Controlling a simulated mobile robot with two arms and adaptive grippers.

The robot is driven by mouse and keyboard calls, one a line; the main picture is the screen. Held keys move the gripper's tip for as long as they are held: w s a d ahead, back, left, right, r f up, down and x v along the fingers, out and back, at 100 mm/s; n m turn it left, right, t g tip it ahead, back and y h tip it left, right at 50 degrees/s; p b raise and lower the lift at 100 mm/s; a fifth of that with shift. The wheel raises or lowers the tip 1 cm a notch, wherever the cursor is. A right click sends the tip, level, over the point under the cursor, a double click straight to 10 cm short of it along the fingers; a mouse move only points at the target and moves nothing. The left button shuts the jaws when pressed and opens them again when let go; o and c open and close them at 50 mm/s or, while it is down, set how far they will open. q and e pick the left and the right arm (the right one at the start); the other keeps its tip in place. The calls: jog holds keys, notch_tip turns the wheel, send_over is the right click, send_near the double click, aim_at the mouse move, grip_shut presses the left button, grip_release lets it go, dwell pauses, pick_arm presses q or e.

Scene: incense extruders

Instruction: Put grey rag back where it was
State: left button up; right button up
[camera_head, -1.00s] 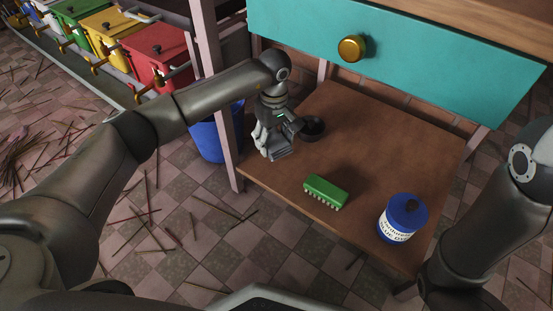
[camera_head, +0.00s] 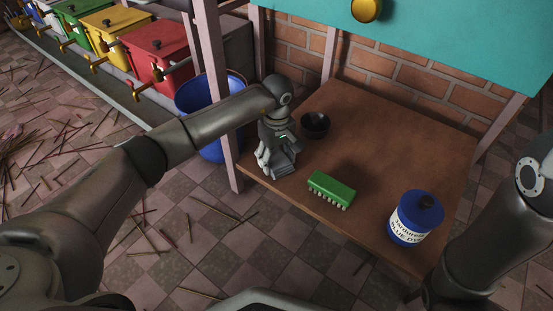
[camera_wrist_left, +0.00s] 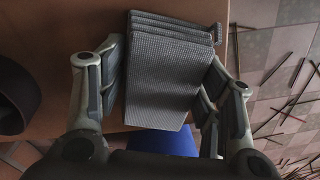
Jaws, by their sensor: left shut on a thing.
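The grey rag (camera_wrist_left: 168,70) is folded and shows textured layers in the left wrist view. It lies between the fingers of my left gripper (camera_wrist_left: 165,95), which is shut on it. In the head view my left gripper (camera_head: 275,160) is at the left edge of the brown wooden shelf (camera_head: 390,140), low over its surface. I cannot tell whether the rag touches the shelf. The rag also shows in the head view (camera_head: 283,168), mostly hidden by the fingers. My right arm is at the right edge of the head view; its gripper is out of frame.
A dark bowl (camera_head: 316,124) stands just right of my left gripper. A green brush (camera_head: 331,189) and a blue dye jar (camera_head: 415,218) are further right on the shelf. A blue bucket (camera_head: 212,92) stands on the floor behind a table leg. A teal drawer (camera_head: 440,30) hangs above.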

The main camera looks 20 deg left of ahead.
aim_at(277, 157)
pick_arm(q)
jog(key=o, duration=0.6)
jog(key=shift+f, duration=0.15)
jog(key=o, duration=0.5)
notch_tip(277, 157, up, 12)
jog(key=p, duration=0.7)
